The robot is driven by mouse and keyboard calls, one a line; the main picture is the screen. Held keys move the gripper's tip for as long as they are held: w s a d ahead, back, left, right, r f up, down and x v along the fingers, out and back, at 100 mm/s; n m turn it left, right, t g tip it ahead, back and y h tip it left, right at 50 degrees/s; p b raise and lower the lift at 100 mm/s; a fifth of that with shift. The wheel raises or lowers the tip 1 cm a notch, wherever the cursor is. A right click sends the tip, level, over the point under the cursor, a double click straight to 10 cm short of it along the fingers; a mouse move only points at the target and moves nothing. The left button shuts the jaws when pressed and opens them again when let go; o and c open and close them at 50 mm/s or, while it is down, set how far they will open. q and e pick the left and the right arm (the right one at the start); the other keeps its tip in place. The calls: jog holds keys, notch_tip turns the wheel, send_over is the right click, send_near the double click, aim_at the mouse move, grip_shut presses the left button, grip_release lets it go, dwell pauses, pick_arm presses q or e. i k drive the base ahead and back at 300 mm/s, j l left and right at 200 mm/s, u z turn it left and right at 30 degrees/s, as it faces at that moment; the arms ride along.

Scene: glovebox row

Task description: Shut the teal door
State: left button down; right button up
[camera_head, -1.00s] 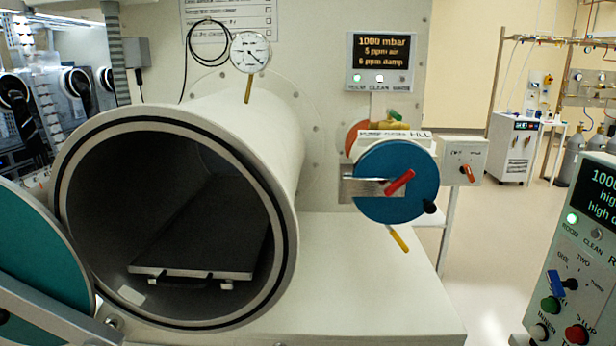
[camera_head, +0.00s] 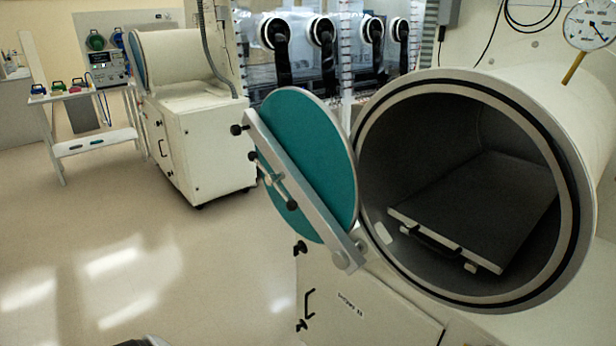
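The teal door (camera_head: 318,160) is a round disc standing open at the left of the large chamber mouth (camera_head: 367,235). A grey metal bar (camera_head: 290,175) runs slantwise across its face, with a handle (camera_head: 277,180) near the middle and dark knobs at its upper end. The bar's lower end meets a bracket beside the mouth's lower left rim. The chamber is open, and a dark sliding tray (camera_head: 490,200) with a front handle lies inside it. Neither gripper can be made out; only a small dark and grey piece shows at the bottom edge, too cut off to identify.
A white cabinet (camera_head: 205,150) with another chamber stands at the back left, beside a small white table (camera_head: 90,95) with coloured items. Glove ports (camera_head: 320,32) line the back. A pressure gauge (camera_head: 592,24) is at upper right. The floor at left is clear.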

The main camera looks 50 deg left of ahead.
aim_at(294, 132)
jog(key=u, duration=1.55)
